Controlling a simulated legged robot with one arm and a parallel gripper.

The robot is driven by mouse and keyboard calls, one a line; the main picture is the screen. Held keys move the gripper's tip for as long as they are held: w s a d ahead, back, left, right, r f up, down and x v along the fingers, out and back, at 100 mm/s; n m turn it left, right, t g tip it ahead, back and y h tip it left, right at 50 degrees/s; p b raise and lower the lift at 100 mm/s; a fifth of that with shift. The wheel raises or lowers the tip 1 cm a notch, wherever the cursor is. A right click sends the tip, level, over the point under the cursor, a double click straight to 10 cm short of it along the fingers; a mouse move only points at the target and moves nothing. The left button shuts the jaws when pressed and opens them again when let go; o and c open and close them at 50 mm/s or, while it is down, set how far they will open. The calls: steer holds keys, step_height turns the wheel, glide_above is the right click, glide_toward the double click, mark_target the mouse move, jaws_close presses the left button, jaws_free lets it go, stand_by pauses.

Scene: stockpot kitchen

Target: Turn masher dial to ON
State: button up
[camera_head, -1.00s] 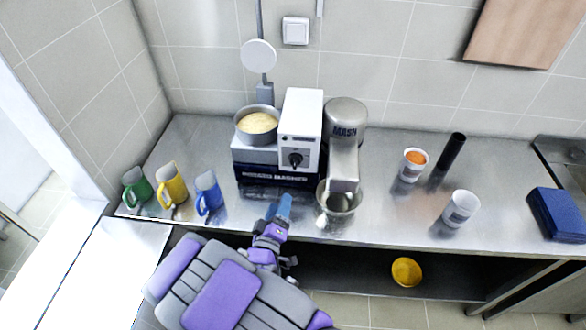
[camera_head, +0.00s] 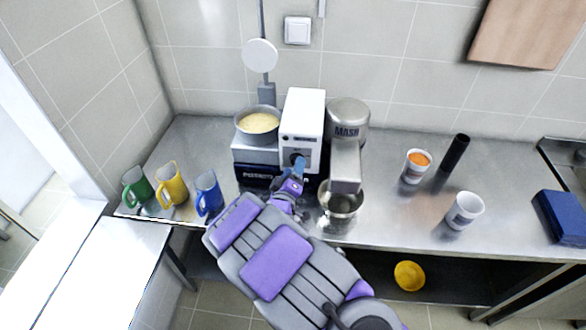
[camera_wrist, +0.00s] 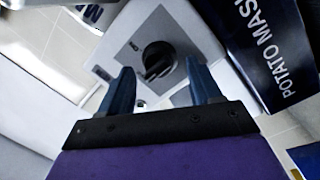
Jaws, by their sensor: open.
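The potato masher (camera_head: 303,117) stands at the back of the steel counter, with a white control box and a grey MASH head. Its black dial (camera_wrist: 159,60) shows in the wrist view on the white front panel, just beyond and between my fingertips. In the head view my gripper hides most of the dial. My gripper (camera_head: 299,166) is open and empty, its blue fingers (camera_wrist: 162,88) pointing at the panel. I cannot tell whether the fingers touch the dial. A metal bowl (camera_head: 341,205) sits under the MASH head.
A pot of yellow food (camera_head: 258,124) sits left of the white box. Green, yellow and blue mugs (camera_head: 208,194) stand at the left. White cups (camera_head: 464,211), a black cylinder (camera_head: 454,152) and a blue box (camera_head: 562,217) are to the right. A yellow bowl (camera_head: 409,275) is below.

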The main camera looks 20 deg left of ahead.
steer(key=shift+w+a, duration=0.1)
steer(key=shift+w, duration=0.5)
steer(key=shift+c, duration=0.3)
steer(key=shift+f, duration=0.1)
steer(key=c, duration=1)
